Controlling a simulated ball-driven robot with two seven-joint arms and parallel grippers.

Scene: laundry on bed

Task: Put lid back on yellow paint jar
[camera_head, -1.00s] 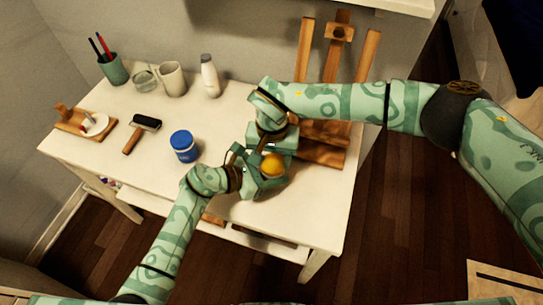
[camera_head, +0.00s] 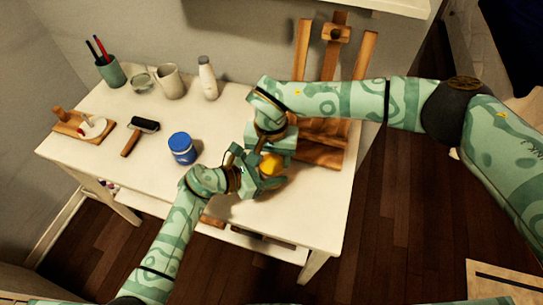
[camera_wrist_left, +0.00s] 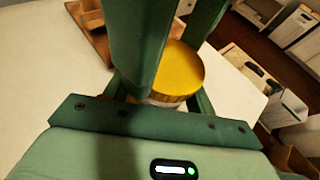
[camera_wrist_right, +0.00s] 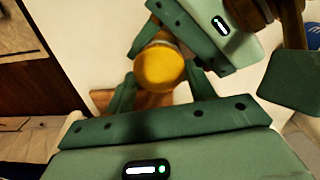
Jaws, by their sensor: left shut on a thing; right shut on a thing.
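The yellow paint jar (camera_wrist_left: 160,98) is between the fingers of my left gripper (camera_head: 258,174), near the table's right front. Only a pale strip of its side shows under the yellow lid (camera_wrist_left: 183,70) in the left wrist view. My right gripper (camera_head: 273,152) is shut on the lid, coming from the back right. The lid also shows between its fingers in the right wrist view (camera_wrist_right: 159,68). Both grippers are shut and close together. The lid is at the jar's top; I cannot tell whether it is fully seated.
A blue-lidded jar (camera_head: 182,148) stands left of my grippers. A roller (camera_head: 141,133), a wooden board (camera_head: 75,127), a pen cup (camera_head: 111,72), a mug (camera_head: 169,81) and a white bottle (camera_head: 207,78) are further off. A wooden easel (camera_head: 325,130) stands close behind my right gripper.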

